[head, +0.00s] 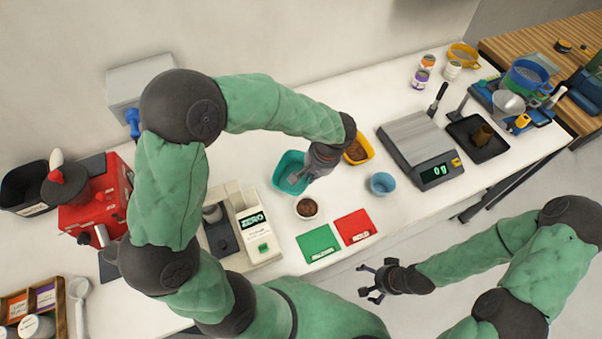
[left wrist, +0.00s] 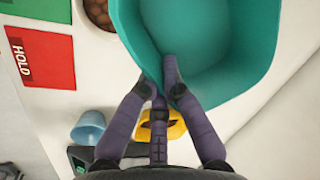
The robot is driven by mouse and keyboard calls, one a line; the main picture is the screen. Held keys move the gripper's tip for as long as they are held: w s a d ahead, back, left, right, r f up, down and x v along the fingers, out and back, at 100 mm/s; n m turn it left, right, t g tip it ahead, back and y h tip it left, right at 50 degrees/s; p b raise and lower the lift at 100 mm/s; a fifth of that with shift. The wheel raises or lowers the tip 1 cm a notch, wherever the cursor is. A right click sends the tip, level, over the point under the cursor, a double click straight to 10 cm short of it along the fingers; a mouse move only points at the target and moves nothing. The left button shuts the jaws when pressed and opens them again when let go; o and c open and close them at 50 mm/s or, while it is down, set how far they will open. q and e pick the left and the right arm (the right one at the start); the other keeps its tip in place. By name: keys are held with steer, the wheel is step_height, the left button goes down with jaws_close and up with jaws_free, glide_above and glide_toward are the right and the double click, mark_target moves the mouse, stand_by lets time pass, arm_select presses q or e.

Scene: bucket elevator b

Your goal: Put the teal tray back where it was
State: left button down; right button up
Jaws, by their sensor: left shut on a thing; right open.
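The teal tray (head: 288,163) is at the middle of the white counter, behind the cup of brown contents, in the head view. My left gripper (head: 298,178) is at its right side. In the left wrist view the fingers (left wrist: 165,82) are shut on the rim of the teal tray (left wrist: 262,40). Its visible inside looks empty. I cannot tell whether the tray touches the counter. My right gripper (head: 374,283) is open and empty, out in front of the counter's front edge.
A yellow tray (head: 366,147) with brown contents is close on the right. A white cup (head: 307,208), a green card (head: 318,244), a red card (head: 355,227) and a blue cup (head: 382,183) stand in front. A ZERO device (head: 258,225) is left, a scale (head: 420,145) right.

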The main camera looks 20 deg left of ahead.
arm_select(q)
steer(key=w+a+f, duration=0.1)
steer(key=f, duration=0.1)
steer(key=w+a+f, duration=0.2)
steer(key=w+a+f+b, duration=0.1)
steer(key=a+f, duration=0.1)
steer(key=shift+w+f, duration=0.35)
steer(key=shift+d+b+x, duration=0.15)
steer(key=shift+x, duration=0.65)
steer(key=shift+d+b+x, duration=0.15)
steer(key=shift+x, duration=0.65)
steer(key=shift+w+f, duration=0.1)
steer(key=shift+f, duration=0.05)
steer(key=shift+f, duration=0.1)
steer(key=c, duration=1.4)
jaws_free()
steer(key=shift+c, duration=0.2)
steer(key=shift+r, duration=0.2)
steer(key=p+v, duration=0.2)
steer(key=v, duration=1)
